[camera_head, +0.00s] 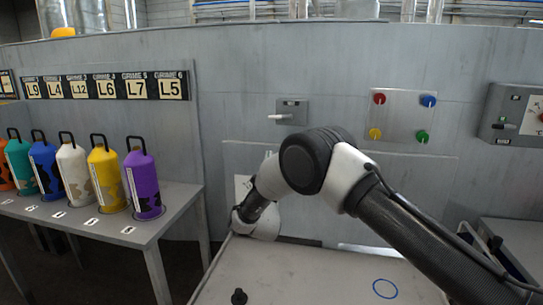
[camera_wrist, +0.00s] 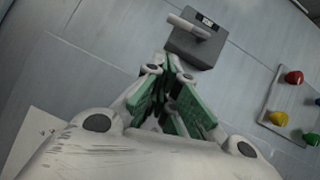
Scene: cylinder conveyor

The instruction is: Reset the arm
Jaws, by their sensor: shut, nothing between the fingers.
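My arm reaches across the head view from the lower right toward the grey wall, with its elbow near the middle. My gripper (camera_wrist: 172,68) shows in the wrist view with its green-padded fingers together at the tips and nothing between them. In the head view the gripper is hidden behind my own arm. Past the fingertips in the wrist view is a grey wall box with a light lever handle (camera_wrist: 190,27). The same lever box (camera_head: 291,112) shows on the wall in the head view, above and left of my elbow. The fingers look apart from it.
A table (camera_head: 180,200) at the left bears several coloured cylinders, including a purple one (camera_head: 143,185). A panel (camera_head: 403,104) with coloured buttons is on the wall at the right.

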